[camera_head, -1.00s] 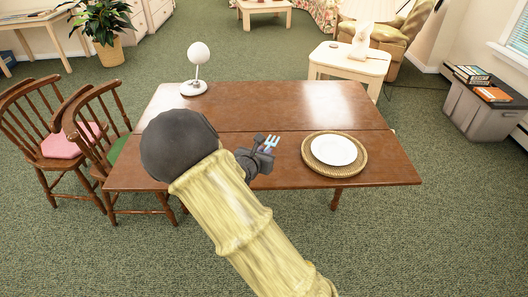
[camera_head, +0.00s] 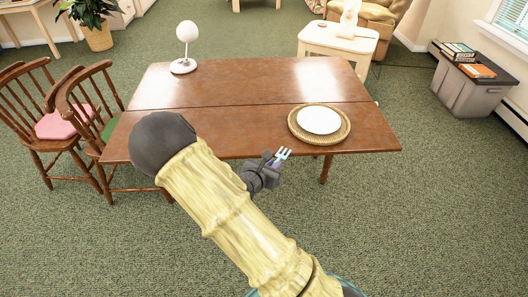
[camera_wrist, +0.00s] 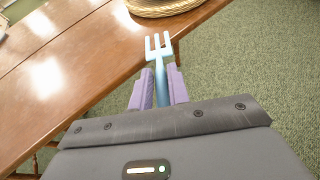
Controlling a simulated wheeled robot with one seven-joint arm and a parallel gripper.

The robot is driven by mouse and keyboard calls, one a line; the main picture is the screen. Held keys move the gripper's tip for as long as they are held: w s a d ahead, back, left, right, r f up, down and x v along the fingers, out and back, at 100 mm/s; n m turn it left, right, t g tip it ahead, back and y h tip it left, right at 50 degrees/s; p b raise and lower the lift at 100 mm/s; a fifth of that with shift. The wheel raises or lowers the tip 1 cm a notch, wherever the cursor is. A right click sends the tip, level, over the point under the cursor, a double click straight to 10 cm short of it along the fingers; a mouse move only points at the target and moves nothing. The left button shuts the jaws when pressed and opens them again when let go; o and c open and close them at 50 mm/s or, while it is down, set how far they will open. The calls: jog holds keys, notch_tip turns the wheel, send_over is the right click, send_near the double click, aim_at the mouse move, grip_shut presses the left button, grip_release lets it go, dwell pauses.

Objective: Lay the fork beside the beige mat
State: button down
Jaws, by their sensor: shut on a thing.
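The fork (camera_head: 283,153) is light blue and held in my gripper (camera_head: 270,164), tines pointing away from the gripper. In the wrist view the fork (camera_wrist: 158,56) sits between the two purple finger pads of my gripper (camera_wrist: 158,88), which are shut on its handle. The beige mat (camera_head: 344,133) is a round woven mat near the front right of the wooden table, with a white plate (camera_head: 319,120) on it. Its rim also shows at the top of the wrist view (camera_wrist: 160,11). The gripper is in front of the table's near edge, to the lower left of the mat.
The wooden table (camera_head: 245,87) has bare room left of the mat and a narrow strip to its right. A white lamp (camera_head: 186,45) stands at its back left. Wooden chairs (camera_head: 88,110) stand at the left end. Green carpet (camera_head: 420,220) is clear in front.

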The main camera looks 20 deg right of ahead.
jog(key=s+d+f+m+g+h, duration=0.1)
jog(key=s+d+f, duration=0.2)
jog(key=s, duration=0.3)
jog(key=shift+s+d+f+m+h, duration=0.3)
jog(key=shift+s+f, duration=0.1)
jog(key=shift+f, duration=0.2)
jog(key=shift+a, duration=0.1)
